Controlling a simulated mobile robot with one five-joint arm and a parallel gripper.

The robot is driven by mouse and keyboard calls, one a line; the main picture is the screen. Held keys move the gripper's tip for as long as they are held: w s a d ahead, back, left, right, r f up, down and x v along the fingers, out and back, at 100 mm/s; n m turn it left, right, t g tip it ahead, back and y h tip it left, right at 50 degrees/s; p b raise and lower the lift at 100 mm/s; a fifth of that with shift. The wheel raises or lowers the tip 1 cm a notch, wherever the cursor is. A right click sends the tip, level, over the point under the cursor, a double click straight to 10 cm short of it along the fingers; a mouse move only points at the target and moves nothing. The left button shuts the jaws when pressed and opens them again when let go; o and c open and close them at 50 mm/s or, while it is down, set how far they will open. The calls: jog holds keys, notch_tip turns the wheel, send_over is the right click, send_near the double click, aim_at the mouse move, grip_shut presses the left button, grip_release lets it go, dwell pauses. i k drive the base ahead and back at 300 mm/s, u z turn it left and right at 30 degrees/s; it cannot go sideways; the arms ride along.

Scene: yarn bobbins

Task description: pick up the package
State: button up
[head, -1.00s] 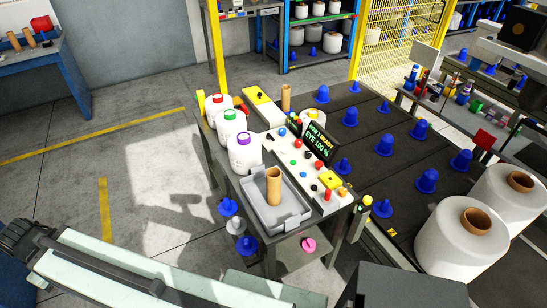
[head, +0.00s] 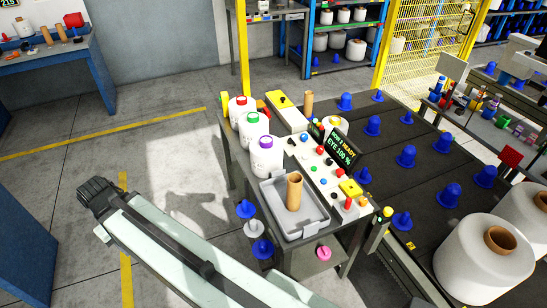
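My gripper does not show. The grey tray (head: 271,197) on the workbench holds an upright brown cardboard tube (head: 294,191). Three white bottles with red, green and purple caps stand behind it; the purple-capped bottle (head: 266,158) is nearest the tray.
A control panel (head: 322,172) with coloured buttons and a lit display lies right of the tray. Large white bobbins (head: 482,258) and blue cones (head: 406,157) stand on the dark surface at right. A blue bench (head: 60,55) is at far left. Floor between is open.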

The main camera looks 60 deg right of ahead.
aim_at(266, 152)
jog(key=z, duration=0.1)
jog(key=i, duration=1)
jog(key=u, duration=0.05)
